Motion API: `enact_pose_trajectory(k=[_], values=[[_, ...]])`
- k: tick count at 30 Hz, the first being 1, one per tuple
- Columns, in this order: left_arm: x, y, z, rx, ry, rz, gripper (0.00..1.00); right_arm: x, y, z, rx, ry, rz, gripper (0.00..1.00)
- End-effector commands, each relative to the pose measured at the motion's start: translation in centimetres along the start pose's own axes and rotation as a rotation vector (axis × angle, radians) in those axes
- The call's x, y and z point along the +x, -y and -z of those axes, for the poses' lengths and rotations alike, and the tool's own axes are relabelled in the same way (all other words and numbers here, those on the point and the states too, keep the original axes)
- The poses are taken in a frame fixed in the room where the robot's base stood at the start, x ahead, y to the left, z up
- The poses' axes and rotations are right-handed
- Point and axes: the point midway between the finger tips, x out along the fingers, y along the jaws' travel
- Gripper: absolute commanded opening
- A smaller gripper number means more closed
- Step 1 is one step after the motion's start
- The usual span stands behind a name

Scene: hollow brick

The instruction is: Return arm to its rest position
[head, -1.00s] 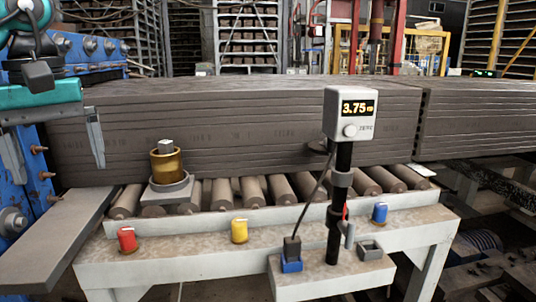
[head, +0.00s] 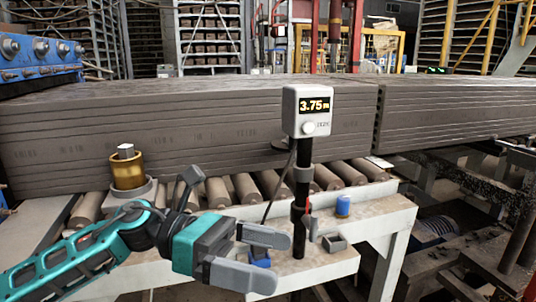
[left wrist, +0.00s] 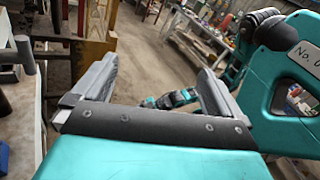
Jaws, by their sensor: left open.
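My left arm (head: 85,255) comes in low from the left in the head view, in front of the roller bench. My left gripper (head: 262,262) is open, its two grey fingers pointing right, with nothing between them. It is close to the gauge's black post and the blue block at the post's foot. In the left wrist view the two fingers (left wrist: 152,85) stand wide apart with floor showing between them. My right gripper cannot be made out in the head view.
A gauge display (head: 308,110) reading 3.75 tops the post. Stacked grey slabs (head: 215,125) fill the back. A blue knob (head: 343,205) is on the bench's right. Open floor (left wrist: 150,50) shows in the wrist view.

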Motion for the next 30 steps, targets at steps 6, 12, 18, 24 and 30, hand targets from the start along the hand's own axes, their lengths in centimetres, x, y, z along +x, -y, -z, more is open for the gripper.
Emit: enact_pose_trajectory(k=[6, 12, 18, 24, 30], values=[[1.0, -2.1, 0.2, -0.505, 0.467, -0.071, 1.0, 0.0, 0.0, -0.1, 0.0, 0.001, 0.0, 0.59], [-1.8, -5.3, 3.7, -1.009, 0.891, -0.139, 1.0, 0.0, 0.0, -0.1, 0.0, 0.002, 0.0, 0.59], [-6.1, -7.2, 12.2, -1.523, 1.335, -0.21, 1.0, 0.0, 0.0, -0.1, 0.0, 0.002, 0.0, 0.59], [-10.1, -5.0, 24.8, -1.999, 1.821, -0.294, 1.0, 0.0, 0.0, -0.1, 0.0, 0.002, 0.0, 0.59], [-11.9, 0.7, 35.2, 2.167, -2.117, 0.352, 1.0, 0.0, 0.0, -0.1, 0.0, 0.002, 0.001, 0.59]])
